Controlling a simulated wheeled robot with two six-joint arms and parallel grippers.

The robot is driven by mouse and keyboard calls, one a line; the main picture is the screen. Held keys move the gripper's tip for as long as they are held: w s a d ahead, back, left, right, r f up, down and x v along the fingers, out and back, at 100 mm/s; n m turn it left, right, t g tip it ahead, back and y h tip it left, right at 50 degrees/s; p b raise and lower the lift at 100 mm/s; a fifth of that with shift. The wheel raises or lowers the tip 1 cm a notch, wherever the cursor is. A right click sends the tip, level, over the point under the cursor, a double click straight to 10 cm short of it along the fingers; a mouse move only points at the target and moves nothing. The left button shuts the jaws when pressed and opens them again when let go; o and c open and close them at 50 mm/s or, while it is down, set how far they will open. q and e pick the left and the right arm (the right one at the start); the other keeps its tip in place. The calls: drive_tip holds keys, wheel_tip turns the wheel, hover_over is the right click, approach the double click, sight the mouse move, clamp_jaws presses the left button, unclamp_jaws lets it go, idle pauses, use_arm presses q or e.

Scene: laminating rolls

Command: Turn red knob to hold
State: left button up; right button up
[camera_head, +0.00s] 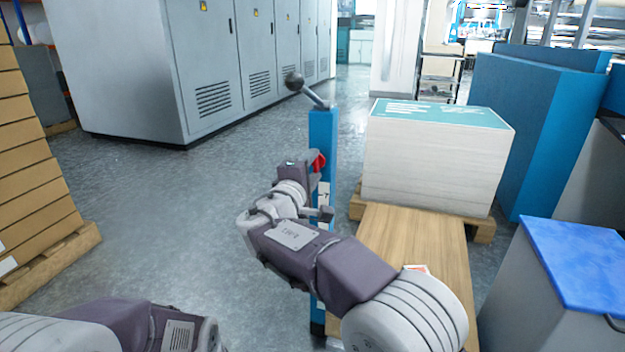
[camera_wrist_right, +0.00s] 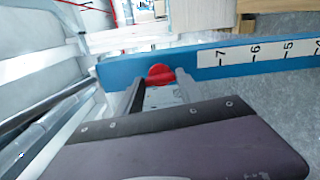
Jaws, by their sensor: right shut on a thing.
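The red knob (camera_head: 319,162) is on the side of a blue upright post (camera_head: 322,130) that has a grey lever with a dark ball on top. My right gripper (camera_head: 312,168) is at the knob, its fingers partly hidden by my own wrist in the head view. In the right wrist view the red knob (camera_wrist_right: 160,75) shows between the two fingers of my right gripper (camera_wrist_right: 152,90), which is shut on it. The post runs across that view with a white numbered scale (camera_wrist_right: 255,52). My left arm shows at the bottom left of the head view, but its gripper is out of the frame.
A stack of white sheets (camera_head: 435,165) stands on a pallet right of the post, behind a wooden board (camera_head: 410,235). A blue-topped grey box (camera_head: 580,260) is at the right. Stacked cartons (camera_head: 25,170) stand at the left. Open floor (camera_head: 180,215) lies between.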

drive_tip(key=shift+m+b, duration=0.5)
drive_tip(key=o, duration=1.4)
drive_tip(key=p+v, duration=0.3)
drive_tip(key=v, duration=0.6)
